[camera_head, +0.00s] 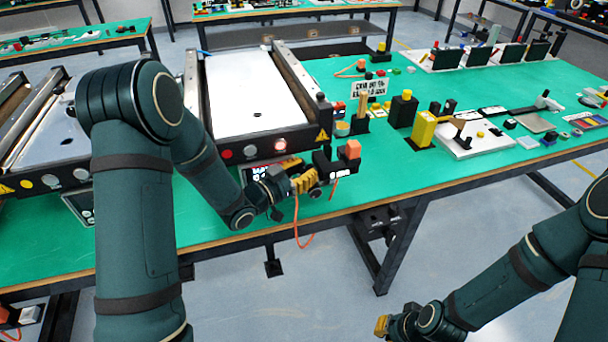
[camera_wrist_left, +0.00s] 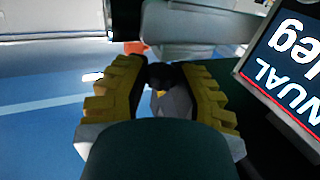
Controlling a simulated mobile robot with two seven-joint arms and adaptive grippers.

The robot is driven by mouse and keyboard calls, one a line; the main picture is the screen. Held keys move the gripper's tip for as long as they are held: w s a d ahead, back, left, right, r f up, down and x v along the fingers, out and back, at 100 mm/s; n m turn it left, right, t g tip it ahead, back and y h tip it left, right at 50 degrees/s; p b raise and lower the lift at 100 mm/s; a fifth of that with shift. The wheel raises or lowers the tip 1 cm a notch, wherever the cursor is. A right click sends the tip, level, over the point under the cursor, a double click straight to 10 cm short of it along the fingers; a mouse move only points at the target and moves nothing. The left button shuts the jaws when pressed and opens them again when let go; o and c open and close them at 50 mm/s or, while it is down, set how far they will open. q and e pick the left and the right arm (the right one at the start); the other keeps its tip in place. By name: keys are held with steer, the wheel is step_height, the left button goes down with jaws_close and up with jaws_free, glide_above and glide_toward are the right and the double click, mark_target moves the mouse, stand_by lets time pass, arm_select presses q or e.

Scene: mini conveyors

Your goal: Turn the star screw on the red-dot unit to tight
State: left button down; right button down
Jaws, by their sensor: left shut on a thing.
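The red-dot unit (camera_head: 258,95) is the conveyor with a white belt in the middle of the head view. My left gripper (camera_head: 312,181) is at the unit's front right, near the table edge. In the left wrist view its yellow fingers (camera_wrist_left: 163,78) are shut on a dark knob, which I take for the star screw (camera_wrist_left: 166,76). The fingers and wrist hide most of the knob, so its turn angle cannot be told. My right gripper (camera_head: 382,326) is low at the bottom, away from the table; its opening is unclear.
A black bracket with an orange block (camera_head: 350,150) stands just right of my left gripper. A display panel (camera_wrist_left: 287,62) is close on the right in the wrist view. A second conveyor (camera_head: 50,135) with a yellow dot is at left. Yellow and black blocks (camera_head: 423,129) stand further right.

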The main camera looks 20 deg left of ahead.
arm_select(q)
steer(key=shift+m+h, duration=0.3)
steer(key=shift+h, duration=0.1)
steer(key=c, duration=0.7)
jaws_free()
steer(key=shift+d, duration=0.1)
steer(key=shift+c, duration=0.2)
steer(key=v, duration=1.2)
steer(key=shift+r, duration=0.2)
